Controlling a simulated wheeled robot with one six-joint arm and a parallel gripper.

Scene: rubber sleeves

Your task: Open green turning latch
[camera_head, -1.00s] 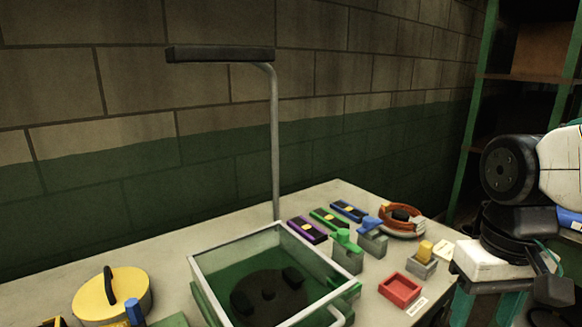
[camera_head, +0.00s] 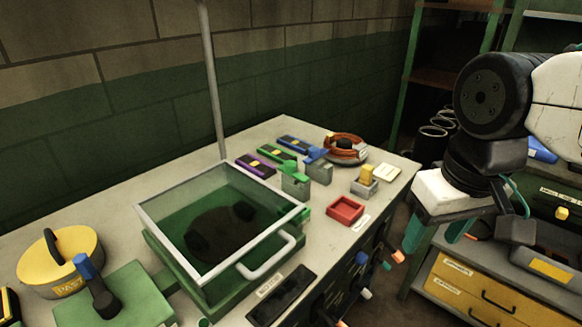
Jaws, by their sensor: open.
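A green turning latch (camera_head: 292,169) sits on top of a small grey block (camera_head: 295,187) on the workbench, behind the right corner of the glass-lidded green box (camera_head: 150,247). A similar blue latch (camera_head: 314,155) on its own grey block stands just to its right. My gripper (camera_head: 436,233) hangs at the right, well away from the green latch and apart from the bench things. Its green fingers point down and are spread, with nothing visible between them.
A red tray (camera_head: 345,209) and a yellow-topped block (camera_head: 366,174) lie on the bench between the latch and my gripper. A grey post (camera_head: 213,90) rises behind the box. Drawers (camera_head: 490,295) stand at the lower right.

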